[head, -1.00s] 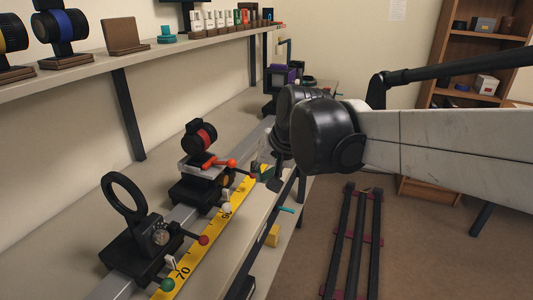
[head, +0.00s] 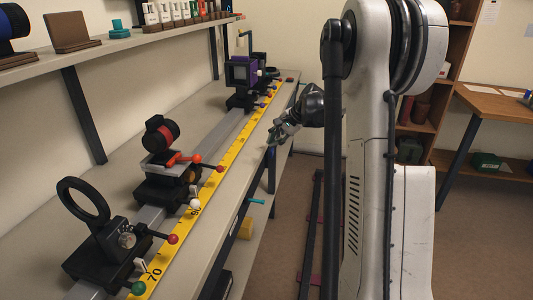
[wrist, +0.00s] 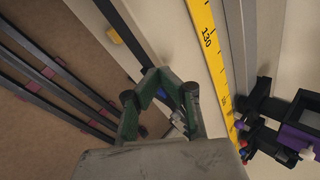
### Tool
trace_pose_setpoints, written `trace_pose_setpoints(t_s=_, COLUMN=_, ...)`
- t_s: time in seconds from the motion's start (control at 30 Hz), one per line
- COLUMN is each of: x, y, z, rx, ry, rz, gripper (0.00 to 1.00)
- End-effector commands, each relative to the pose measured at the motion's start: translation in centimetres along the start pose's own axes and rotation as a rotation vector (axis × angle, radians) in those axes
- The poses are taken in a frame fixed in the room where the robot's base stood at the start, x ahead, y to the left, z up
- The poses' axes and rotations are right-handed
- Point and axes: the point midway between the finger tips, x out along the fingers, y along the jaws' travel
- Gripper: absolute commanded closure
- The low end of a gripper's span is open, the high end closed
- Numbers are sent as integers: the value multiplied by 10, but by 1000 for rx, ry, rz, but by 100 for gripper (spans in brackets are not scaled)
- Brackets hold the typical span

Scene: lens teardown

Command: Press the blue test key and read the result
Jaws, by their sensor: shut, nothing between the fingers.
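My gripper (head: 277,136) hangs at the bench's front edge, right of the yellow scale, in the head view. In the wrist view its green fingers (wrist: 166,73) come together at the tips with nothing held. A small blue patch (wrist: 162,93) shows between the finger links there, partly hidden; I cannot tell whether it is the test key. No blue key or result readout can be made out in the head view. A purple and black device (head: 243,72) stands on the rail at the far end of the bench, right of my gripper in the wrist view (wrist: 299,140).
The yellow scale (head: 228,152) runs along the bench beside the grey rail (head: 205,145). A ring holder (head: 84,204) and a red-banded lens mount (head: 161,134) stand nearer on the rail. A wall shelf (head: 100,49) overhangs the left. A yellow block (head: 246,229) lies below the bench top.

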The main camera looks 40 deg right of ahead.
Motion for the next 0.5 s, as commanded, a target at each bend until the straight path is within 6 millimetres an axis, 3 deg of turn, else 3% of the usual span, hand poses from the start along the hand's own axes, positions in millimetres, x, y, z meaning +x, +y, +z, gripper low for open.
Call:
trace_pose_setpoints(t_s=0.03, x=8, y=11, z=-23, rx=40, ry=-4, rz=-14, gripper=100)
trace_pose_setpoints(t_s=0.2, x=30, y=48, z=-84, rx=168, ry=-27, rz=-60, gripper=100)
trace_pose_setpoints(t_s=0.4, x=50, y=91, z=-134, rx=280, ry=-51, rz=-105, gripper=100)
trace_pose_setpoints(t_s=0.5, x=56, y=105, z=-147, rx=312, ry=-59, rz=-119, gripper=100)
